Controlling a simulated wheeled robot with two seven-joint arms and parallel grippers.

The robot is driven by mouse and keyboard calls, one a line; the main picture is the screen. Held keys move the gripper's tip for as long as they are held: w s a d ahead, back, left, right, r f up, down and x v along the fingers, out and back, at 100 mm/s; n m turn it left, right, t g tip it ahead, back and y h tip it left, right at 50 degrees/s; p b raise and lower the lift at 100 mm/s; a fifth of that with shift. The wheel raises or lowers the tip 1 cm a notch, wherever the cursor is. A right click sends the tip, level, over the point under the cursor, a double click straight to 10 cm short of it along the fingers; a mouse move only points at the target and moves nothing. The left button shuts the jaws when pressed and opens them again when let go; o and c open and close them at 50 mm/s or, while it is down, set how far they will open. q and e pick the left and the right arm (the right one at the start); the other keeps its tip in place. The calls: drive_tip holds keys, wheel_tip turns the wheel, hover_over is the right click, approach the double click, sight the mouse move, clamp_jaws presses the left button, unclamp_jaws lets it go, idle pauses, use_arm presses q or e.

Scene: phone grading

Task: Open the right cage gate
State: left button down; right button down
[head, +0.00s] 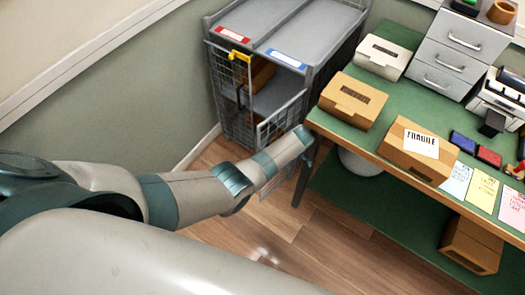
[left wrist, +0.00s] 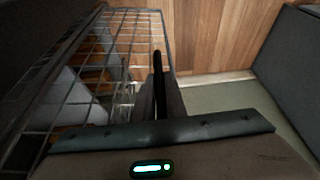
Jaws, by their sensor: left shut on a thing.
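The grey wire cage (head: 292,52) stands against the wall in the head view, with a red label over its left bay and a blue label over its right bay. The right bay's upper front looks uncovered. Wire mesh of the right gate (head: 272,208) shows below my forearm, out in front of the cage. In the left wrist view the gate's mesh (left wrist: 105,60) fills the left side. My left gripper (left wrist: 160,95) is shut on a dark upright handle at the gate's edge. In the head view its fingers are hidden behind my arm. My right gripper is not in view.
A yellow latch (head: 237,57) sits on the left bay's mesh. The green-topped workbench (head: 335,125), carrying boxes and phones, stands close to the right of my wrist. A white round bin (head: 360,163) is under it. Wooden floor (head: 265,240) is clear in front.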

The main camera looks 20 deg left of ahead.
use_arm(q)
drive_tip(key=d, duration=0.3)
drive_tip(key=d+b, duration=0.1)
drive_tip(key=d, duration=0.1)
drive_tip(key=shift+s+d, duration=0.2)
drive_tip(key=shift+d, duration=0.2)
drive_tip(key=c, duration=1.8)
unclamp_jaws()
drive_tip(key=shift+w+r, duration=0.1)
